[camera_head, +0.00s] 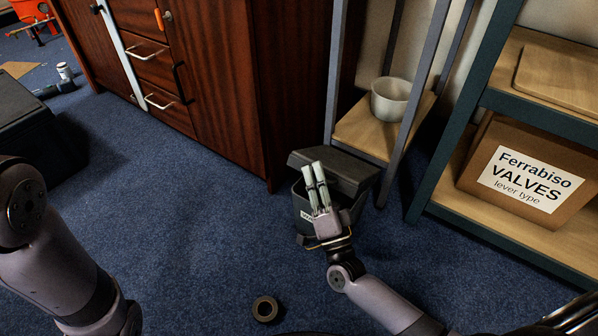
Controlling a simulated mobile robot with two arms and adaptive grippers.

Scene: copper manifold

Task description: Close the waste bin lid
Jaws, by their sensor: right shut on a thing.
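The waste bin (302,203) is a small dark grey-green bin on the blue carpet, with part of a white label on its front. Its dark grey lid (350,172) shows at the top and reaches back to the right; how far it stands open is hard to tell. My right gripper (315,167) reaches over the bin from the front, its two pale fingers close together and shut on the lid. The gripper and wrist hide part of the bin's front and the lid's near edge. My left arm shows at the left, but its gripper is out of view.
A wooden cabinet (290,90) stands close behind the bin. A rack shelf (361,134) holding a white pot (390,100) is at its right, with a valve box (528,178) farther right. A dark ring (265,309) lies on the carpet; the floor at left centre is clear.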

